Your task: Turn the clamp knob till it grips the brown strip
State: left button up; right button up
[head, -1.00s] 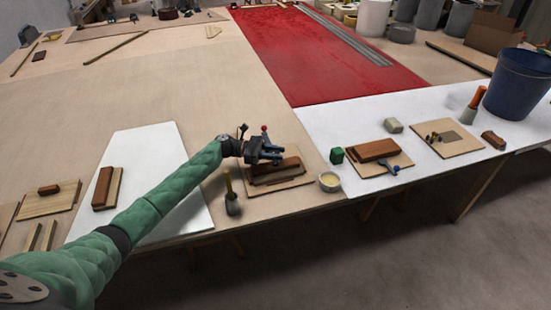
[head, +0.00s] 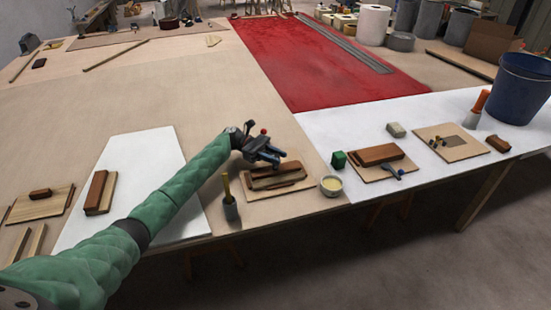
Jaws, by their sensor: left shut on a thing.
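My left gripper (head: 268,157) reaches in from the left above a small wooden board (head: 300,184) near the front edge of the table. It is shut on the clamp knob, which is mostly hidden between and behind the dark fingers. A small red ball (head: 264,131) shows just behind the gripper. The brown strip (head: 277,172) lies on the board below the gripper, in front of the fingers. Whether the clamp touches the strip is too small to tell. My right gripper is out of view.
A tool in a grey holder (head: 230,210) stands left of the board and a cream bowl (head: 331,186) at its right.

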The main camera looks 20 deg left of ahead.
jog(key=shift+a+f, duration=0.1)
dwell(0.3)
pick_arm(q)
jog(key=o, duration=0.9)
jog(key=shift+o, duration=0.2)
jog(key=shift+w+a, duration=0.1)
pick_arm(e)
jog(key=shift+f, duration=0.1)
pick_arm(q)
jog(key=shift+w+a+f, duration=0.1)
jog(key=shift+a, duration=0.25)
jog(key=b+v, duration=0.2)
jog(key=v, duration=0.4)
jog(key=shift+a, duration=0.2)
jog(key=shift+w+a, duration=0.1)
jog(key=shift+a, duration=0.1)
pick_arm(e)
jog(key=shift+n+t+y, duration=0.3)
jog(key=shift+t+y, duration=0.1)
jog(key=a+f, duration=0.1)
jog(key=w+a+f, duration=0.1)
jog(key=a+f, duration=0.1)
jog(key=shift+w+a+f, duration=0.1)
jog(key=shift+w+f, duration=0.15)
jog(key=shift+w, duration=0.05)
